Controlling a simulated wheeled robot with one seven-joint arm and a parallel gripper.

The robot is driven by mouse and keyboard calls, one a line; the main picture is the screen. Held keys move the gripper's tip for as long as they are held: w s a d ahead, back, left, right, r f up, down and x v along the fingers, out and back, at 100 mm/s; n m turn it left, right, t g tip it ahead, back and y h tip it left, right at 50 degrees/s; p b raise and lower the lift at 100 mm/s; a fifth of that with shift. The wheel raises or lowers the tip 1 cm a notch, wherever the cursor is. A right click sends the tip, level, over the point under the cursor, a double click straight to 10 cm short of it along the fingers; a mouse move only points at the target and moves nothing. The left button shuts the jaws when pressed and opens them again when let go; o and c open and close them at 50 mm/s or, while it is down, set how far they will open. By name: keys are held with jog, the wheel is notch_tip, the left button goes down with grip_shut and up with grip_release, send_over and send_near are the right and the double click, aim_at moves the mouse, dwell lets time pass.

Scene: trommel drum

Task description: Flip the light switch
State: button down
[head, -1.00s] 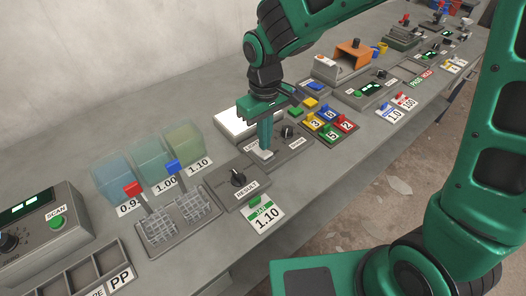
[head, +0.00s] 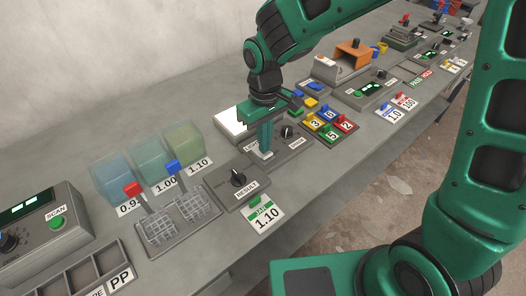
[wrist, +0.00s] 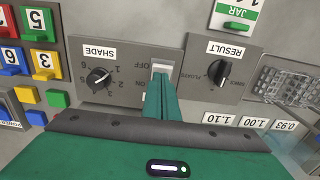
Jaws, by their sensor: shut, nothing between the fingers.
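The light switch (wrist: 161,66) is a small white rocker on a grey panel, with OFF and ON printed beside it in the wrist view. In the head view it shows as a pale patch (head: 266,155) at the foot of my fingers. My green gripper (wrist: 161,78) is shut and empty, its fingertips at the rocker and covering its ON-side part. In the head view my gripper (head: 266,149) points straight down at the panel. I cannot tell whether the tips touch the rocker. A white light panel (head: 231,121) lies behind my gripper.
A SHADE dial (wrist: 100,78) shares the switch panel. A RESULT dial (wrist: 219,72) sits close on the other side. Coloured numbered blocks (head: 329,123) lie to the right in the head view. Wire baskets (head: 195,205) and tinted bins (head: 150,158) stand to the left.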

jog(key=shift+f, duration=0.55)
dwell(0.4)
notch_tip(320, 180, up, 7)
dwell(0.9)
dwell(0.3)
jog(key=s+d+r+m+h, duration=0.1)
jog(key=s+d+r+m, duration=0.15)
jog(key=d, duration=0.85)
jog(key=s+d+r+m, duration=0.1)
jog(key=d+r+m, duration=0.15)
jog(key=d, duration=0.85)
jog(key=s+d+f+m+y, duration=0.1)
jog(key=s+d+m, duration=0.7)
jog(key=s+d, duration=0.5)
jog(key=s, duration=0.4)
jog(key=shift+s+d+f, duration=0.15)
jog(key=shift+s+d, duration=0.1)
jog(key=shift+d, duration=0.1)
